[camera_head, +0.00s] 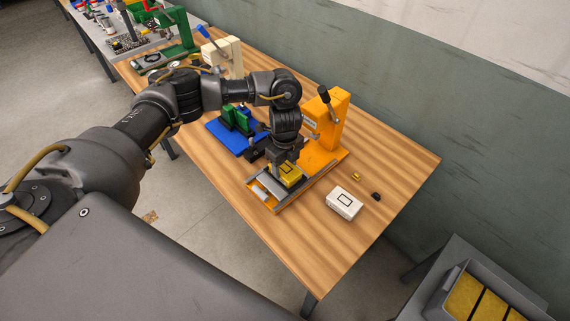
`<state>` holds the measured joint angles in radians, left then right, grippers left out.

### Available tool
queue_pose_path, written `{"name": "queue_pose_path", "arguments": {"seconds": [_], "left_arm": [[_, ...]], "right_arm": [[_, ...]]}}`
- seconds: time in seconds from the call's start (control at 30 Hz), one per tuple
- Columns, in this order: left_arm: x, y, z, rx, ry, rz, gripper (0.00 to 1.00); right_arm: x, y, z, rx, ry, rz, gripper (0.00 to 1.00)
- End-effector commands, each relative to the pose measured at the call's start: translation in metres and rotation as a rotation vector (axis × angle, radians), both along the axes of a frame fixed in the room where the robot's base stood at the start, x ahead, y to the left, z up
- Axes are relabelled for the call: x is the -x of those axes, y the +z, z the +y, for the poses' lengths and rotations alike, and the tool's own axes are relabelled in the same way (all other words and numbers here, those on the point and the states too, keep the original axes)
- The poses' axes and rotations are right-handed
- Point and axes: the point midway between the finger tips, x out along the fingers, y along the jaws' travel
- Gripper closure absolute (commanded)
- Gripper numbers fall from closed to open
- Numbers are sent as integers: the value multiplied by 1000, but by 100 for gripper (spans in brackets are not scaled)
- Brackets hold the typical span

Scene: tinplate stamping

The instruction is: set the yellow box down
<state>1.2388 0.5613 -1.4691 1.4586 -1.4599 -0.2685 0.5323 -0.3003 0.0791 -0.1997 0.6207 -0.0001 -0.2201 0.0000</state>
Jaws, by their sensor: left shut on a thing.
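My left gripper (284,166) points down and is shut on the yellow box (291,178). The box is at the grey plate (268,187) on the base of the orange press (326,135). Part of the box is hidden by the gripper, and I cannot tell whether it touches the plate. A dark square outline shows on its top. My right gripper is not in view.
A white box (344,202) lies right of the press, near a small yellow piece (356,176) and a small black piece (376,196). The wooden table (300,245) is clear in front. A grey bin (439,297) holds yellow items.

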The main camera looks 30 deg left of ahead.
Motion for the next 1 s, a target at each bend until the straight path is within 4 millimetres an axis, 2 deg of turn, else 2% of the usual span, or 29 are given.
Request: {"name": "queue_pose_path", "arguments": {"seconds": [0.13, 0.17, 0.33, 0.57, 0.7, 0.87, 1.0], "left_arm": [[0, -4, 0, 0, 0, 0, 71], [0, -4, 0, 0, 0, 0, 43], [0, -3, 0, 0, 0, 0, 23], [0, -3, 0, 0, 0, 0, 23], [-1, 5, 0, 0, -1, -2, 23], [-2, 31, 0, -1, -3, -6, 23], [-2, 61, 0, -1, -3, -8, 23]], "right_arm": [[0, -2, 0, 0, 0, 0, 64], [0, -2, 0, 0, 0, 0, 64], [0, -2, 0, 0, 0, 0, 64], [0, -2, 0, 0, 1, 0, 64], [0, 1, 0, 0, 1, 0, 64], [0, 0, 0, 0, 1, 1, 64], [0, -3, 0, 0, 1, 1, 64]]}}
